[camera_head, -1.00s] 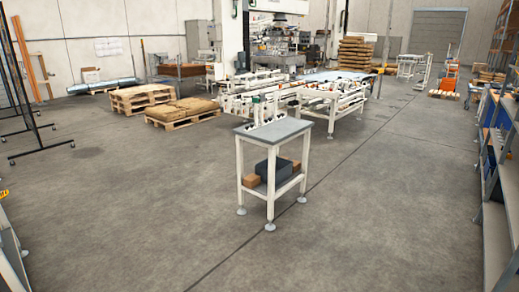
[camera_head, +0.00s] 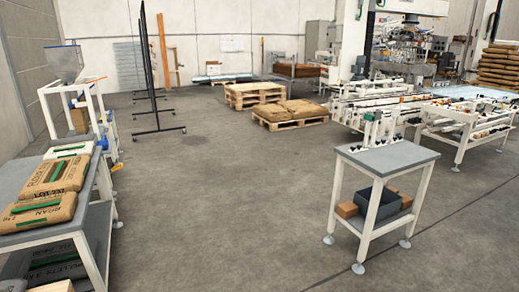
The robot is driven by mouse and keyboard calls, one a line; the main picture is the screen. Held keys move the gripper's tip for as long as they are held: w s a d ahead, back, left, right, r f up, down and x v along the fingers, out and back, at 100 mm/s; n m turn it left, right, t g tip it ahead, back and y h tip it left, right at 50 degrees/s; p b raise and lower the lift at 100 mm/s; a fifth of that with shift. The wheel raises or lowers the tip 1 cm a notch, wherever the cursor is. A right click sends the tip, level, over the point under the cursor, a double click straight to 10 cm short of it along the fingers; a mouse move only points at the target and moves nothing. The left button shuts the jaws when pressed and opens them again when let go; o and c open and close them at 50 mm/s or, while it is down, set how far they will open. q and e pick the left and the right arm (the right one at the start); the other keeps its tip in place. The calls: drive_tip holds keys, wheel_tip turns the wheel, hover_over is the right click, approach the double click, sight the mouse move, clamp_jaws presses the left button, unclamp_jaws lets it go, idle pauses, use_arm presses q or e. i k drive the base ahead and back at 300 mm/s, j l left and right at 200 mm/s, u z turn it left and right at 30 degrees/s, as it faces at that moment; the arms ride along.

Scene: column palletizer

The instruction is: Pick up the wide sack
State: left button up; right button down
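Several sacks lie flat on a grey-topped table (camera_head: 12,180) at the left edge of the head view. The front one is a brown sack (camera_head: 40,211) with a green stripe and dark lettering. Behind it lies another brown sack (camera_head: 57,177) with green marks, and behind that a white sack (camera_head: 70,150) with a green stripe. I cannot tell for certain which is the wide sack. More sacks lie low under the table, among them a whitish printed sack (camera_head: 52,273), partly cut off. Neither of my grippers is in view, and nothing touches the sacks.
A small white-legged table (camera_head: 385,158) with a grey bin (camera_head: 382,198) below stands right of centre. Flat brown sacks lie on a pallet (camera_head: 290,124) farther back. Black frames (camera_head: 152,75) and a white stand with a clear hopper (camera_head: 65,64) stand behind the sack table. The middle floor is open.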

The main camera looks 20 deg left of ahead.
sight(68, 174)
drive_tip(key=i+j+u, duration=0.25)
drive_tip(key=i+u, duration=0.2)
drive_tip(key=i+j+u, duration=0.1)
drive_tip(key=i+u, duration=0.35)
drive_tip(key=i+l+u, duration=0.15)
drive_tip(key=i+u, duration=0.25)
drive_tip(key=i, duration=0.25)
drive_tip(key=i+u, duration=0.1)
drive_tip(key=i, duration=0.4)
drive_tip(key=i+l+u, duration=0.1)
drive_tip(key=i, duration=0.4)
drive_tip(key=i+l+u, duration=0.1)
drive_tip(key=i, duration=0.4)
